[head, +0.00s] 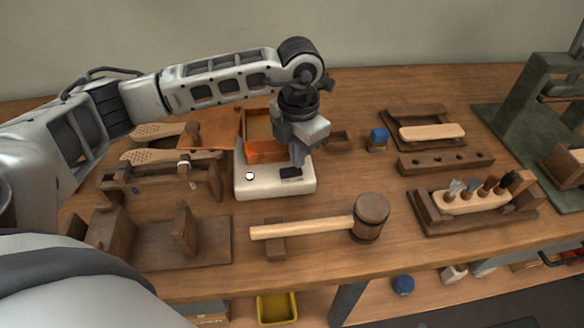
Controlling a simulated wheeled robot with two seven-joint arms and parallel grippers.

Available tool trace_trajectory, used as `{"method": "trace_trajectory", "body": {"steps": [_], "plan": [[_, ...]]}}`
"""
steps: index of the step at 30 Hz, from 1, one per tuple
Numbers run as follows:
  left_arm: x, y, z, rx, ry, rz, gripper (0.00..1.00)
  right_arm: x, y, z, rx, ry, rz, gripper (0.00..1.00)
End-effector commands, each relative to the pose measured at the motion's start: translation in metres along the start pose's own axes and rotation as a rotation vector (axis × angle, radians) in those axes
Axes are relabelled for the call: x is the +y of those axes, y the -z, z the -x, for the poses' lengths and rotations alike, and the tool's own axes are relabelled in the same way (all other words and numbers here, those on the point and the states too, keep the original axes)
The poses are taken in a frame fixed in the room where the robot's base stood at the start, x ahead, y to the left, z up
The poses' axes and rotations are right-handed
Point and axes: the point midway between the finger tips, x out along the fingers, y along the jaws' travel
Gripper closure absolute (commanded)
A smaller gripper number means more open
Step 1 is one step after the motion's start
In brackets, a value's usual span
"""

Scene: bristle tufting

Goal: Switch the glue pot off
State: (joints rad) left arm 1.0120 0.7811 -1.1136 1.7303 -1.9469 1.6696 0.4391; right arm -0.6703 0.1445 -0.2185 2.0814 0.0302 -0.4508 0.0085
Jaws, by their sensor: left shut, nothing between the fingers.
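The glue pot (270,188) has a white base with an orange-brown box-like vessel (262,128) on it. On the front of the base are a small round white knob or light (250,176) at the left and a black switch (291,173) at the right. My left gripper (298,163) points down at the base, its fingertips shut and empty, just above or touching the black switch; I cannot tell which. The switch's position is too small to read. My right gripper is not in view.
A mallet (371,216) lies in front of the glue pot. A wooden fixture (160,241) stands at front left. To the right are a tool rack (430,211), a holed block (445,162) and a blue-capped jar (378,138). A green press (545,120) stands at far right.

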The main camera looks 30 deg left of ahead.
Motion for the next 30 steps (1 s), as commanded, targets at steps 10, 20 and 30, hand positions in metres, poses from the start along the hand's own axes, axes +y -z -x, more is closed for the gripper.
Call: {"method": "trace_trajectory", "body": {"steps": [10,20,30], "plan": [[0.0,0.0,-0.001,0.0,0.0,0.0,1.0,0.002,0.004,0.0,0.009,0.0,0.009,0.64],[0.0,0.0,-0.005,0.0,0.0,0.0,1.0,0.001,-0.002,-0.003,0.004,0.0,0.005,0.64],[0.0,0.0,-0.011,0.0,0.0,0.0,1.0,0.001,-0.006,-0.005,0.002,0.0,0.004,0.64]]}}
